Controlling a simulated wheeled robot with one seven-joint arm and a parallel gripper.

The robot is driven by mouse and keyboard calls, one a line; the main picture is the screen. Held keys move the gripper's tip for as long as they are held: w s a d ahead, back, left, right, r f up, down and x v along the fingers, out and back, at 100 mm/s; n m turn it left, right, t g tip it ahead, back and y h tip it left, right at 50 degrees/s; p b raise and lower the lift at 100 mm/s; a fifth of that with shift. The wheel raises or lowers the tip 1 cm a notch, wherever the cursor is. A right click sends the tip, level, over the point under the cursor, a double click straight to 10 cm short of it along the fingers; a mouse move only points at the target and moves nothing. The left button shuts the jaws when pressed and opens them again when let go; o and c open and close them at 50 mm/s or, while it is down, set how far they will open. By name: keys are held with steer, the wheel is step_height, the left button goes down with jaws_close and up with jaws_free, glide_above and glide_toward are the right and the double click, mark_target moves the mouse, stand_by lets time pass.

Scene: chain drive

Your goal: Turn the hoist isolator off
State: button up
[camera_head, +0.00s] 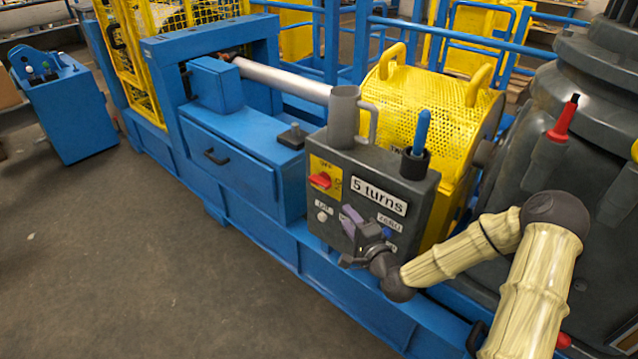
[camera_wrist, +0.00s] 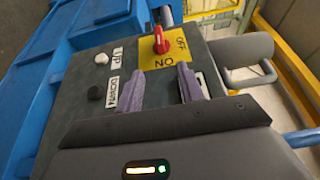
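The hoist isolator is a red rotary handle (camera_head: 320,181) on a yellow plate (camera_head: 331,166), upper left on the front of a dark grey control box (camera_head: 375,171). In the wrist view the red handle (camera_wrist: 161,41) stands beyond my fingertips, and its yellow plate (camera_wrist: 157,57) reads ON and OFF. I cannot tell surely which mark the handle points at. My gripper (camera_head: 352,219) is in front of the box, below and right of the handle. In the wrist view my gripper (camera_wrist: 160,80) has its two purple fingers apart with nothing between them, short of the handle.
A "5 turns" label (camera_head: 379,195) is on the box. A grey mug (camera_head: 343,118) and a holder with a blue-handled tool (camera_head: 421,135) stand on top.

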mark_target(319, 180)
steer(key=b+x, duration=0.1)
steer(key=x, duration=1.6)
steer(key=shift+w+a+f+b, duration=0.1)
steer(key=shift+a+b, duration=0.05)
steer(key=shift+b, duration=0.2)
jaws_close()
